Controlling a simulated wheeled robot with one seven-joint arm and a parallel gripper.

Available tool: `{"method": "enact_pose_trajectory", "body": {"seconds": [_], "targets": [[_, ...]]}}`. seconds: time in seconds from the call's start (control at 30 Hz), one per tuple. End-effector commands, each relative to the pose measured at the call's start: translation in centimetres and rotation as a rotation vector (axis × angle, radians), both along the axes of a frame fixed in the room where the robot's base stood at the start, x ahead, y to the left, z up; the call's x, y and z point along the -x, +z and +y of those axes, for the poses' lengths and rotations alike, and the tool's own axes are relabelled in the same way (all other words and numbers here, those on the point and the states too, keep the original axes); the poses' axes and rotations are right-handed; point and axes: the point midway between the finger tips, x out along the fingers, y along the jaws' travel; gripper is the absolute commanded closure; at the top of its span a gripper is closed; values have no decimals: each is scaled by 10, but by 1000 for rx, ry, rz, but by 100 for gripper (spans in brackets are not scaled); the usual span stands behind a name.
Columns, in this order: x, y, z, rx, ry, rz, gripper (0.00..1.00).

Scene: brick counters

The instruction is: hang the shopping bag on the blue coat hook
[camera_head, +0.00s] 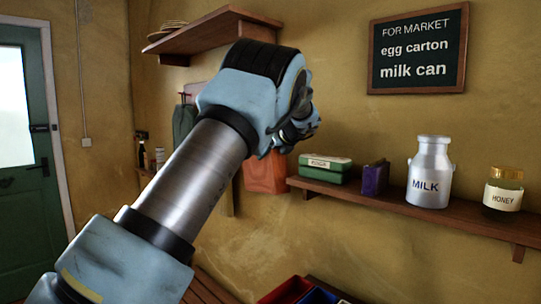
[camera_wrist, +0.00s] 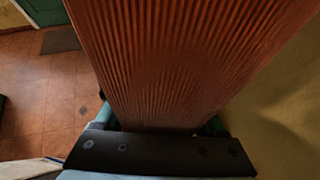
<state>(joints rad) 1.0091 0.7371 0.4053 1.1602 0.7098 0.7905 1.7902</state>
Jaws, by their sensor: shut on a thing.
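The shopping bag, orange-red, shows in the head view (camera_head: 265,175) just below and behind my gripper (camera_head: 300,125), in front of the wall. In the wrist view the ribbed red-orange side of the bag (camera_wrist: 185,60) fills the middle, rising from between my fingers. My gripper is shut on the bag; the fingertips and the grip point are mostly hidden. The blue coat hook is not visible; my arm hides part of the wall. A dark green hanging item (camera_head: 184,121) shows behind my arm, its support unclear.
A wall shelf (camera_head: 400,205) at right holds a green box (camera_head: 326,170), a purple item (camera_head: 375,178), a milk can (camera_head: 430,172) and a honey jar (camera_head: 503,190). A higher shelf (camera_head: 205,35) is near my wrist. Crates (camera_head: 287,291) lie below. A green door (camera_head: 22,185) is at far left.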

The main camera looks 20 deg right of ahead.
Motion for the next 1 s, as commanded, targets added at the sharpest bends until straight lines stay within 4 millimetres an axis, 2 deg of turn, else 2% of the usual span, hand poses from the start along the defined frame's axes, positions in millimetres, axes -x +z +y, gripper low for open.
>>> {"method": "enact_pose_trajectory", "body": {"seconds": [0.03,0.07,0.3,0.53,0.67,1.0], "targets": [[0,0,0,0,0,0,100],[0,0,0,0,0,0,27],[0,0,0,0,0,0,0],[1,-1,0,0,0,1,0],[7,3,-2,1,-2,1,0],[59,38,-12,3,-3,-1,0]]}}
